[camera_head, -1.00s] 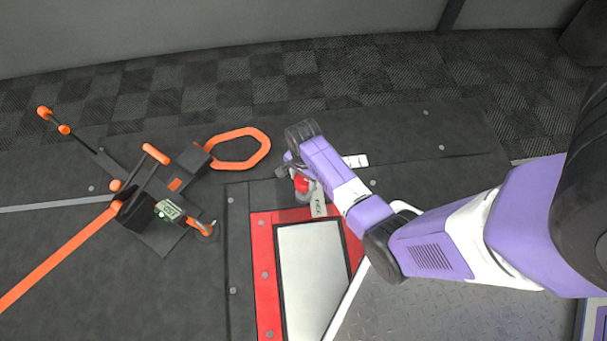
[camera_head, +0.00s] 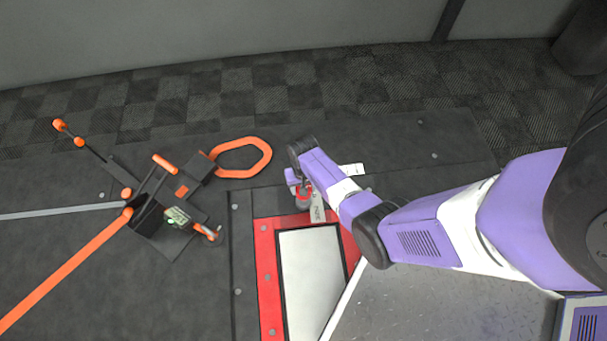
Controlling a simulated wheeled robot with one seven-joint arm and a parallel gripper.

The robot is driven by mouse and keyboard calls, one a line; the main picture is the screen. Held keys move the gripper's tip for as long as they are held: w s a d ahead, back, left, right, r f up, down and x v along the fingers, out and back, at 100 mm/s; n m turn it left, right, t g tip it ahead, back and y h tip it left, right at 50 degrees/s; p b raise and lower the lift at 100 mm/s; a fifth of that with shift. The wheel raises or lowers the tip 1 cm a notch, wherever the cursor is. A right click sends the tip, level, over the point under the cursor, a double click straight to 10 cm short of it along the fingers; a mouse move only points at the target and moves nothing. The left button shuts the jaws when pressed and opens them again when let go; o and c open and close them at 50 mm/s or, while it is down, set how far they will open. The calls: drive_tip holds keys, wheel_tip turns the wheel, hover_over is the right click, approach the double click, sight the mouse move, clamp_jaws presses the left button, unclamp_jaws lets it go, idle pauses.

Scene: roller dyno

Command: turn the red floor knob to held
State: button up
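The red floor knob (camera_head: 303,193) sits on the floor at the top edge of the red-framed plate, in the middle of the head view. My gripper (camera_head: 299,185) is at the knob, at the end of my purple and white arm that reaches in from the right. The wrist hides part of the knob and most of the fingers, so I cannot tell whether the fingers are closed on it. A pale label (camera_head: 317,209) lies just right of the knob; its lettering is too small to read.
A red frame (camera_head: 266,262) holds a pale plate (camera_head: 308,275). To the left stands a black strap device with an orange strap (camera_head: 75,262), orange-tipped bars and an orange loop (camera_head: 240,157). A white label (camera_head: 352,169) lies behind my wrist.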

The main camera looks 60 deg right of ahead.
drive_tip(key=n+p, duration=0.1)
drive_tip(key=n, duration=0.3)
drive_tip(key=shift+s, duration=0.2)
drive_tip(key=shift+n+p, duration=0.45)
drive_tip(key=shift+n, duration=1.35)
drive_tip(key=shift+a, duration=0.1)
drive_tip(key=o, duration=1.4)
drive_tip(key=shift+w, duration=0.1)
drive_tip(key=shift+r, duration=0.25)
wheel_tip(320, 180, up, 8)
drive_tip(key=p, duration=0.4)
drive_tip(key=shift+f+p, duration=0.2)
drive_tip(key=shift+p, duration=0.15)
